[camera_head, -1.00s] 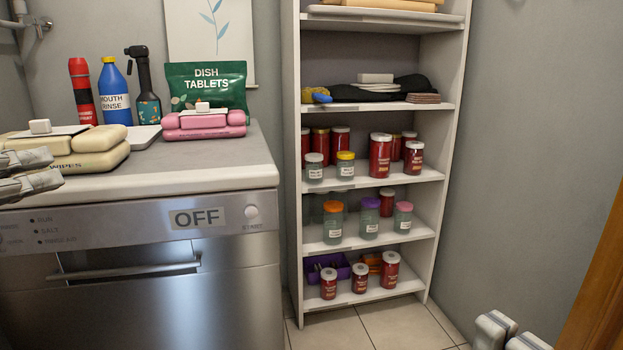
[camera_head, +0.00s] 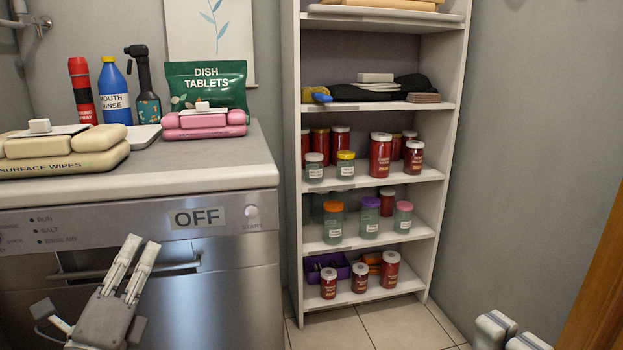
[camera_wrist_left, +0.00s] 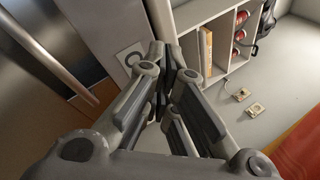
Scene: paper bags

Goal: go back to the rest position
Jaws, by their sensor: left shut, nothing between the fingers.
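My left gripper (camera_head: 142,243) shows at the lower left of the head view, in front of the dishwasher door. Its two pale fingers point up and it is shut with nothing held. In the left wrist view the left gripper (camera_wrist_left: 170,75) has its fingers near each other, with no object between them. Two pale fingertips of my right gripper (camera_head: 504,332) show at the bottom right edge of the head view; the rest is cut off, so its opening cannot be told.
The dishwasher (camera_head: 230,300) stands close behind the left gripper, under a counter (camera_head: 215,172) with wipes packs, bottles and a dish tablets bag. A white shelf unit (camera_head: 292,200) holds several jars. Tiled floor (camera_head: 400,325) is clear before the shelf. A wooden edge (camera_head: 600,290) is at right.

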